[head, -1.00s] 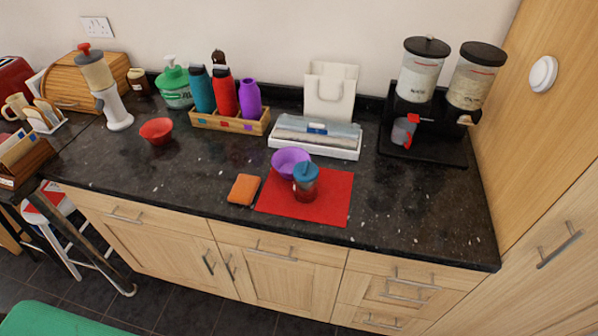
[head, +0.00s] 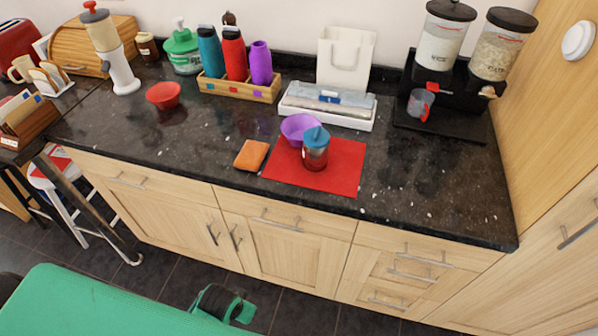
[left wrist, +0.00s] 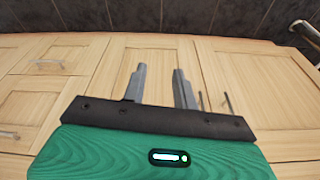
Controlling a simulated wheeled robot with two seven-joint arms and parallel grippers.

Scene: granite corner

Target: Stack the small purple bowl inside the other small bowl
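The small purple bowl (head: 298,127) stands upright on the dark counter at the back left edge of the red mat (head: 345,172), partly hidden by a blue-lidded cup (head: 315,150). The other small bowl, red (head: 163,95), stands upright on the counter further left, in front of the green pump bottle. Both bowls look empty, though the cup hides part of the purple one. In the left wrist view my left gripper (left wrist: 160,72) has its two grey fingers apart with nothing between them, in front of the cabinet doors. My right gripper is not in view.
An orange sponge-like block (head: 251,155) lies left of the mat. A wooden rack (head: 240,90) with several bottles stands behind the bowls. A white tray (head: 325,115) is behind the purple bowl. Dispensers (head: 450,75) stand at right. The counter between the bowls is mostly clear.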

